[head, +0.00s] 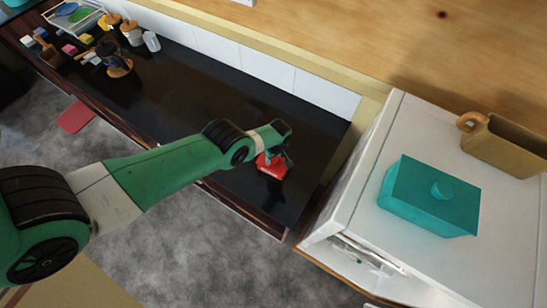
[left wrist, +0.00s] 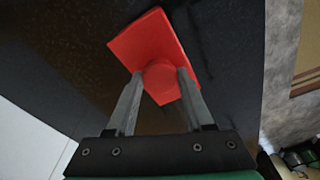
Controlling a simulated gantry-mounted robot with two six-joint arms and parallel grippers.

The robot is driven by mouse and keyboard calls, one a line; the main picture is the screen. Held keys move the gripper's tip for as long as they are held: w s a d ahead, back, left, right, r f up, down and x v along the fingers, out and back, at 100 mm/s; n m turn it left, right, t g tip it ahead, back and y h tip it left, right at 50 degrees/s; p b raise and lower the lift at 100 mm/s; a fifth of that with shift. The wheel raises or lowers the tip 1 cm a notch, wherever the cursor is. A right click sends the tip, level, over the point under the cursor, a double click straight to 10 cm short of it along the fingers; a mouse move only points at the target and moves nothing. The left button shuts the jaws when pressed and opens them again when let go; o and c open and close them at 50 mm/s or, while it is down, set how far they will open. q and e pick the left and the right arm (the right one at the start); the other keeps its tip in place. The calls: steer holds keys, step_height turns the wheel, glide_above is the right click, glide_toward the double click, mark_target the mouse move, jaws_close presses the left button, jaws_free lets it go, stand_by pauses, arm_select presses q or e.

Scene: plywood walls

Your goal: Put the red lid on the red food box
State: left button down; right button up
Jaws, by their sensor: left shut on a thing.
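The red lid (head: 271,169) is at my left gripper (head: 276,153), over the right end of the dark counter. My right gripper is not in view.
A teal box with a knobbed lid (head: 430,195) and a tan jug (head: 505,145) stand on the white cabinet (head: 340,210) at the right. Several small items crowd the counter's far left. The counter's middle (head: 180,95) is clear. A red flat piece (head: 75,117) shows beside the counter.

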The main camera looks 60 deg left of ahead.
arm_select(q)
steer(key=shift+c, duration=1)
jaws_free()
steer(key=r+p, duration=0.5)
steer(key=d+r+p, duration=0.1)
steer(key=r+p, duration=0.1)
steer(key=shift+w+r+p, duration=0.1)
steer(key=shift+r+p, duration=0.2)
steer(key=shift+p, duration=0.05)
steer(key=shift+f, duration=0.1)
